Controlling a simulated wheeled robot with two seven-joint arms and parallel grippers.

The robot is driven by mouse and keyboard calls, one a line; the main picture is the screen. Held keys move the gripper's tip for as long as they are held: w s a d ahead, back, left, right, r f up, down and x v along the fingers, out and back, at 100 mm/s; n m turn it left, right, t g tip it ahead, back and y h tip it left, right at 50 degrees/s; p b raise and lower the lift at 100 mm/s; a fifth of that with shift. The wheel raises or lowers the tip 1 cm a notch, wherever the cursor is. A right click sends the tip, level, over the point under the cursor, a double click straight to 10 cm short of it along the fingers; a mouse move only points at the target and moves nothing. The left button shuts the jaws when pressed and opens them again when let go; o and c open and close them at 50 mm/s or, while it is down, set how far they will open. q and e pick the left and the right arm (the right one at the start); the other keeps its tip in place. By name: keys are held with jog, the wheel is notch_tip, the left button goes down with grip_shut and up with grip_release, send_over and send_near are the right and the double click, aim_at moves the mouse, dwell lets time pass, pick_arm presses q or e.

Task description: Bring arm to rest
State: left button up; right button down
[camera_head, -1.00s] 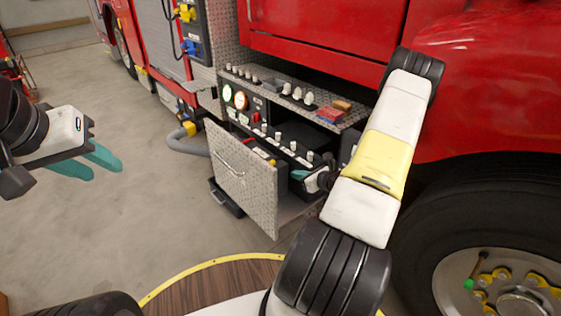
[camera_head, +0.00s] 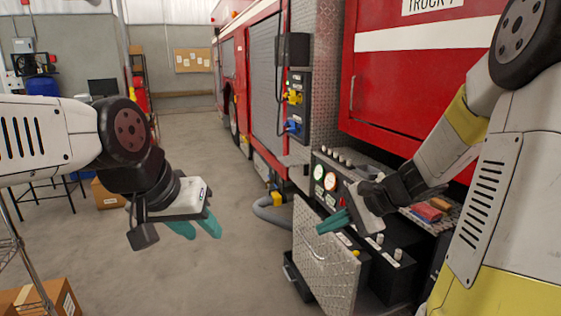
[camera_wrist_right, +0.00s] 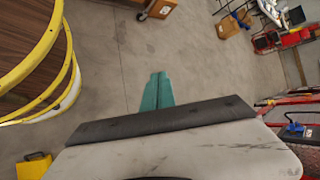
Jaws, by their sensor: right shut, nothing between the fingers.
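My right gripper (camera_head: 334,222) is raised in front of the fire truck's lower compartment, at the end of my right arm, which comes in from the right. Its teal fingers are together and empty, pointing left above the tilted diamond-plate panel (camera_head: 325,262). They also show closed over bare floor in the right wrist view (camera_wrist_right: 157,90). My left gripper (camera_head: 198,226) hangs over open floor at the left, its teal fingers apart with nothing between them.
The red fire truck (camera_head: 385,85) fills the right side. A pump panel (camera_head: 325,180) with gauges and knobs sits behind my right gripper. A grey hose (camera_head: 272,210) lies on the floor. Cardboard boxes (camera_head: 40,298) stand at left. The middle floor is clear.

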jog(key=s+d+r+n+t+h, duration=0.1)
jog(key=s+r+n+h, duration=0.2)
jog(key=s+r+n, duration=0.2)
jog(key=s+d+r+n+t+h, duration=0.1)
jog(key=s+r+n, duration=0.4)
jog(key=s, duration=0.5)
jog(key=d+n+h, duration=0.1)
jog(key=n+h, duration=0.1)
jog(key=shift+h, duration=0.4)
jog(key=shift+a, duration=0.1)
